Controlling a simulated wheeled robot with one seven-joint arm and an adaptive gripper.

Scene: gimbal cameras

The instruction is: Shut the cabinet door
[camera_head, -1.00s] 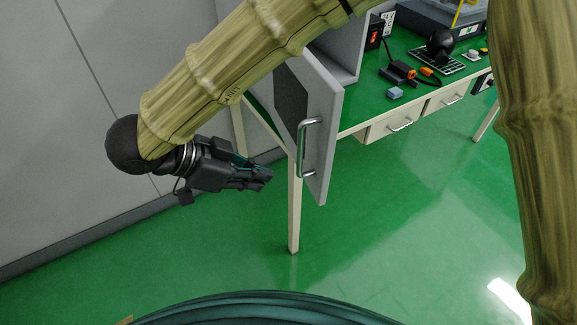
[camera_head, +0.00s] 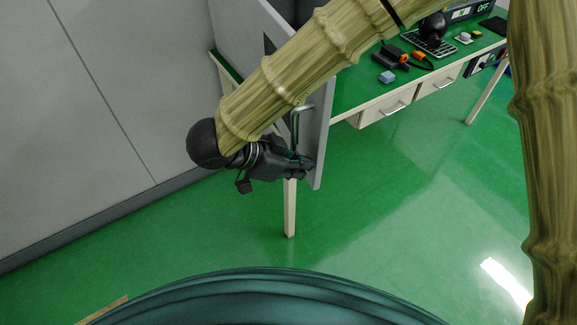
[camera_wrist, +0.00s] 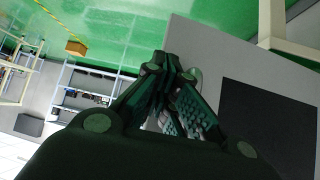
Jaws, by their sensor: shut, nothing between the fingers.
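The grey cabinet door (camera_head: 318,140) stands open, swung out past the front edge of the green table, with a metal bar handle (camera_head: 296,122) on its face. My gripper (camera_head: 308,170) is shut and empty, at the lower part of the door beside the handle. Whether it touches the door, I cannot tell. In the wrist view my gripper's fingers (camera_wrist: 172,75) overlap the grey door panel (camera_wrist: 205,55), which has a dark rectangular area. My arm hides much of the cabinet and the door's upper part.
The green table (camera_head: 350,95) has two drawers (camera_head: 392,106) and holds a small blue block (camera_head: 387,77), an orange-and-black tool (camera_head: 395,58) and a keyboard (camera_head: 432,48). A table leg (camera_head: 289,210) stands below the door. A grey wall (camera_head: 90,120) is at left; the green floor in front is open.

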